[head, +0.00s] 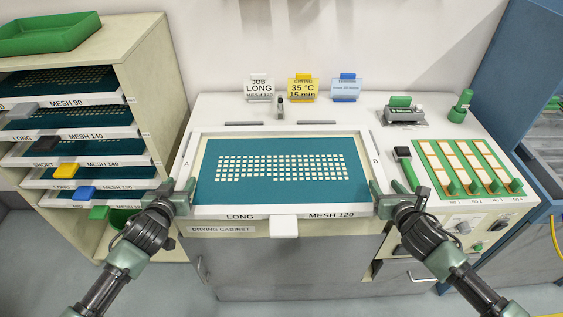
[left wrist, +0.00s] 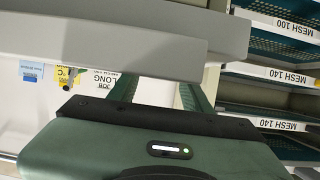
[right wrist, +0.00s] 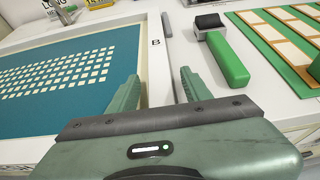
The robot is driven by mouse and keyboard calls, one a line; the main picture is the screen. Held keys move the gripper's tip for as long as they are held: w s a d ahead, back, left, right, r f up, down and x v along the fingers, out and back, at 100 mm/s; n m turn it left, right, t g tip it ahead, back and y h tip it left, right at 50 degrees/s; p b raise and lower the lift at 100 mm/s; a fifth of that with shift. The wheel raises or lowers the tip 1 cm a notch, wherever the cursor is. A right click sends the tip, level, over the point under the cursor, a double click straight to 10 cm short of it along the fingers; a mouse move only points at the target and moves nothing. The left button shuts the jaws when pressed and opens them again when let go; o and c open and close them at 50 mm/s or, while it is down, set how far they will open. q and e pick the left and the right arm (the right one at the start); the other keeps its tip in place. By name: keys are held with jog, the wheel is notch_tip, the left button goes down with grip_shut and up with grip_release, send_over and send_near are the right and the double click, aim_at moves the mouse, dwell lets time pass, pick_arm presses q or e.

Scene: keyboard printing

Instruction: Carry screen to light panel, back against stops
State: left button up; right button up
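The screen (head: 275,209) has a white frame, teal mesh and rows of pale key shapes. Its front edge reads LONG and MESH 120, with a white tab in the middle. It lies over the worktop and hides what is under it, so the light panel cannot be made out. Two grey bars, the stops (head: 245,123) (head: 317,122), sit just behind its back edge. My left gripper (head: 180,196) is at its left front corner and my right gripper (head: 385,196) at its right. The right wrist view shows the rail marked B between the fingers (right wrist: 157,92); the left fingers (left wrist: 160,92) also straddle a pale rail.
A rack (head: 150,75) of mesh screens stands to the left. Signs (head: 303,88) and a small dark-topped item (head: 280,108) stand behind the stops.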

jog(key=shift+s, duration=0.15)
pick_arm(q)
jog(key=v, duration=1.2)
pick_arm(e)
jog(key=v, duration=1.1)
jog(key=shift+s+r, duration=0.25)
jog(key=shift+s, duration=0.05)
